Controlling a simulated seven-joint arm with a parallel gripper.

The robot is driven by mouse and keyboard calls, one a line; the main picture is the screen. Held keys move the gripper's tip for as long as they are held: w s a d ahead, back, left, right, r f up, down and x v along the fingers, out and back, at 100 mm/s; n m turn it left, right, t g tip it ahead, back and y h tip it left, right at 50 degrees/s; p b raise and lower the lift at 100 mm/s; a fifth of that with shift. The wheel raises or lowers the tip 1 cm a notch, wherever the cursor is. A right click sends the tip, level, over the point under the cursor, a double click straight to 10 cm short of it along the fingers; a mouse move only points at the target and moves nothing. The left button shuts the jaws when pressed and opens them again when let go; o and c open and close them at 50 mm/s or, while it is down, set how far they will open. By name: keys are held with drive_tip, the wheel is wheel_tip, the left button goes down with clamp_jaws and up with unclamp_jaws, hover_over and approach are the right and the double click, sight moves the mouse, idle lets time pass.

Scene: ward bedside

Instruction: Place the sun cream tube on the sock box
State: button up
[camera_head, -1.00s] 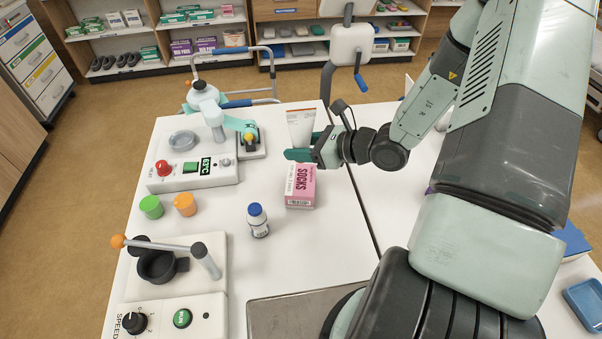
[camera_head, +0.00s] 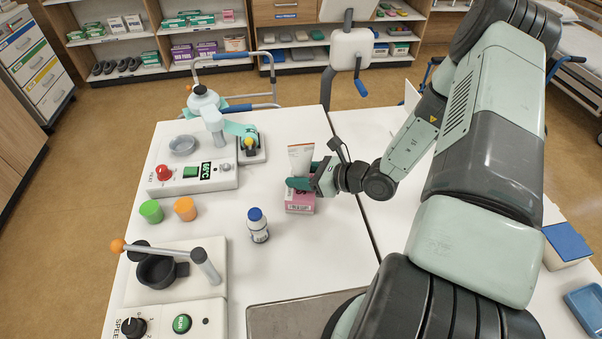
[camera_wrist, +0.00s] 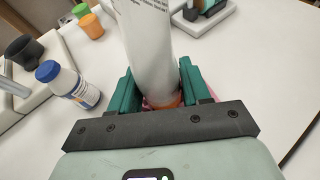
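The sun cream tube (camera_head: 300,156) is white with an orange cap and stands upright. My gripper (camera_head: 302,182) is shut on its lower part, over the pink sock box (camera_head: 299,205). In the wrist view the tube (camera_wrist: 150,45) is between the two green fingers of my gripper (camera_wrist: 158,90), with its cap end down. A pink edge of the sock box (camera_wrist: 208,94) shows beneath. The fingers hide most of the box's top, so I cannot tell whether the cap touches it.
A white bottle with a blue cap (camera_head: 258,226) stands left of the box and nearer. A metal tray (camera_head: 290,315) lies at the front. The white table between is clear.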

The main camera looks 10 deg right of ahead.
drive_tip(key=o, duration=0.4)
drive_tip(key=shift+r, duration=0.25)
drive_tip(key=v, duration=1.2)
drive_tip(key=shift+f, duration=0.1)
